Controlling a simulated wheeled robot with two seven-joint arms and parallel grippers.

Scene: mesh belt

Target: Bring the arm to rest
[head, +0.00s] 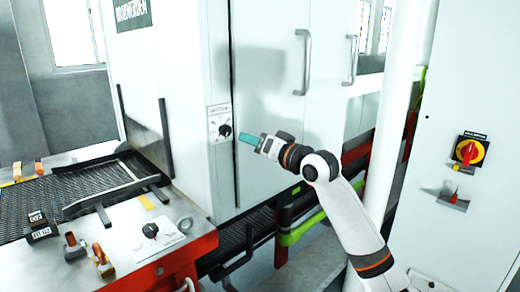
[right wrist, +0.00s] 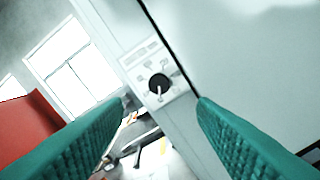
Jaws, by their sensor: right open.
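My right arm (head: 345,215) reaches in from the lower right of the head view. Its right gripper (head: 243,138) has teal fingers and points left at a black rotary knob (head: 225,130) on a white label plate on the machine cabinet. In the right wrist view the knob (right wrist: 159,84) shows beyond and between the two teal fingertips, which are apart with nothing between them. The fingers look clear of the knob, though the exact gap is hard to tell. My left gripper is not in view.
The white cabinet (head: 275,60) has two door handles. A dark mesh belt (head: 85,190) runs at the left, beside a work surface (head: 130,245) with a second knob (head: 150,230) and small metal parts. A red-and-yellow switch (head: 469,151) is on the right cabinet. A white post (head: 400,100) stands behind my arm.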

